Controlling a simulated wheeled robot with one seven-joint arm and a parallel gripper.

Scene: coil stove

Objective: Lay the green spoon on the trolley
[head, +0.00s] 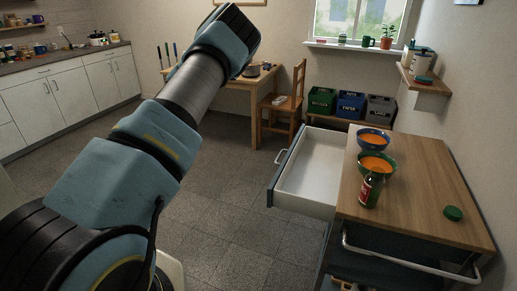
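The trolley (418,175) stands at the right in the head view. It has a wooden top, a metal rail handle on its front and an open, empty-looking white drawer (309,178) on its left side. I cannot make out a green spoon anywhere in this view. My arm rises from the lower left towards the top middle. My gripper is not visible.
On the trolley stand a blue bowl (373,137) and a green bowl (376,163) with orange contents, a bottle (371,190) and a green lid-like disc (453,213). Its right part is mostly clear. Behind are a wooden chair (289,103) and crates (350,105).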

